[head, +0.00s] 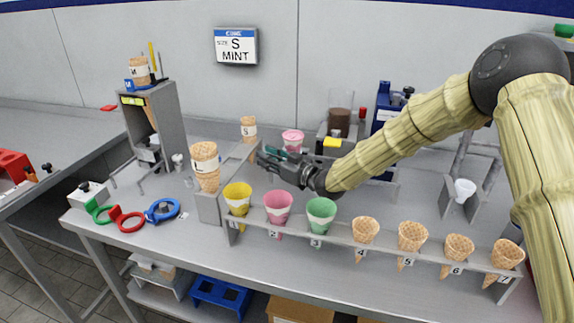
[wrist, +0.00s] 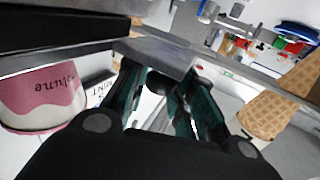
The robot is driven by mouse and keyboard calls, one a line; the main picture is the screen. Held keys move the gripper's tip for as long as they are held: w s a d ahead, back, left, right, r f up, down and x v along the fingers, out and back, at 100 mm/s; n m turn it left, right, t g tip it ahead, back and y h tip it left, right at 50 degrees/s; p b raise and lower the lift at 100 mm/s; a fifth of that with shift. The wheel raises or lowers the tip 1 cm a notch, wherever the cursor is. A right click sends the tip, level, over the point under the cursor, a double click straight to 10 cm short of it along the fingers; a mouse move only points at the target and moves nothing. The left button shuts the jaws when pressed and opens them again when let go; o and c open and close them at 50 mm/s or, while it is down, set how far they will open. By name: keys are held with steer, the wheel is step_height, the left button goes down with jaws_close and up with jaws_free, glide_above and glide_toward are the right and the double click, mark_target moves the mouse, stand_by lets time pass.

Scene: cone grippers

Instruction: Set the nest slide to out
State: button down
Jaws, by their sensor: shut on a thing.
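My gripper (head: 268,160) reaches left and low over the middle of the bench, behind the row of cones. In the wrist view its dark teal fingers (wrist: 160,95) are closed around a small black round knob (wrist: 161,83). The knob sits by a grey metal plate (wrist: 165,55), and appears to be the handle of the nest slide. Most of the slide is hidden by the fingers and palm, and I cannot read any in or out mark. In the head view the knob is hidden behind the gripper.
A numbered rack (head: 385,247) of several cones stands in front of my arm. A large waffle cone (head: 206,168) and a smaller one (head: 249,128) stand to the left. A pink-topped tub (head: 292,137) is close behind the gripper. A wall sign (head: 236,46) reads S MINT.

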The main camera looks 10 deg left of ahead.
steer(key=shift+a, duration=0.65)
steer(key=shift+r, duration=0.1)
steer(key=shift+a, duration=0.1)
steer(key=c, duration=1.2)
jaws_free()
steer(key=shift+a, duration=0.2)
steer(key=shift+d, duration=0.4)
steer(key=v, duration=1.1)
steer(key=shift+d, duration=0.3)
steer(key=shift+s, duration=0.15)
